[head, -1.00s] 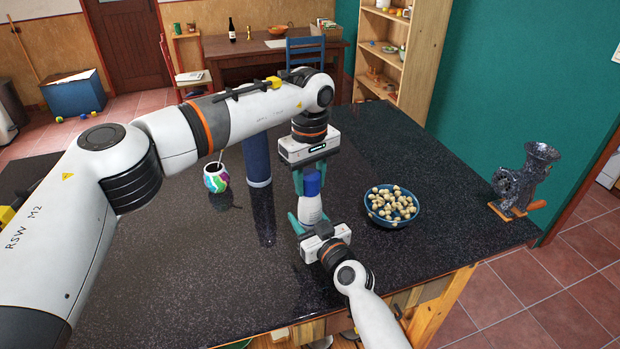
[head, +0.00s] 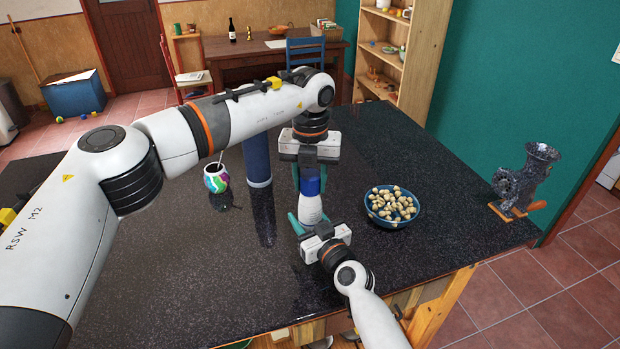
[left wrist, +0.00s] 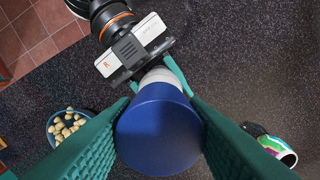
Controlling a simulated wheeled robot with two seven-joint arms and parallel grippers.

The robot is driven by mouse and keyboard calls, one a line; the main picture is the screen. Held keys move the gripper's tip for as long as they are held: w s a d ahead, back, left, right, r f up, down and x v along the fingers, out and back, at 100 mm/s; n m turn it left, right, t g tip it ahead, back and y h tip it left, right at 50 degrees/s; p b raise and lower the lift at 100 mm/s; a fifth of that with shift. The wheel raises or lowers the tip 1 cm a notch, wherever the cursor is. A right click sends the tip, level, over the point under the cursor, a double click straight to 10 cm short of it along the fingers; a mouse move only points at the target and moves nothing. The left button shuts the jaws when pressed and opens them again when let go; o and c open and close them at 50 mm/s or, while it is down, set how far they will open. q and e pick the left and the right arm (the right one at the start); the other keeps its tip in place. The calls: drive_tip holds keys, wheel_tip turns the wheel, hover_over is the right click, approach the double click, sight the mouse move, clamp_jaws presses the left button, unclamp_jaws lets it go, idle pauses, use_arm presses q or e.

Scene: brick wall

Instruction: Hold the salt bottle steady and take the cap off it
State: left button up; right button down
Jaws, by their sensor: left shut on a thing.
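The salt bottle (head: 311,210) is white and stands upright near the middle of the dark counter. Its blue cap (head: 312,187) is on top; in the left wrist view the cap (left wrist: 160,130) fills the space between my green fingers. My left gripper (head: 311,178) reaches down from above and is shut on the cap. My right gripper (head: 309,220) comes from the front, low, with its fingers on both sides of the bottle's body, seemingly shut on it. The bottle's base is mostly hidden. I cannot tell whether the cap is loose.
A blue bowl of nuts (head: 381,218) stands right of the bottle. A dark blue cylinder (head: 257,165) and a colourful cup (head: 215,180) stand to the left. A grinder (head: 525,180) is at the far right. The counter's front left is clear.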

sight(311, 174)
use_arm(q)
drive_tip(key=n, duration=0.4)
drive_tip(key=shift+n, duration=0.4)
drive_tip(key=n, duration=0.3)
drive_tip(key=shift+r, duration=0.2)
drive_tip(key=shift+r, duration=0.95)
drive_tip(key=shift+r, duration=0.1)
drive_tip(key=shift+r, duration=1.9)
use_arm(e)
drive_tip(key=c, duration=0.6)
unclamp_jaws()
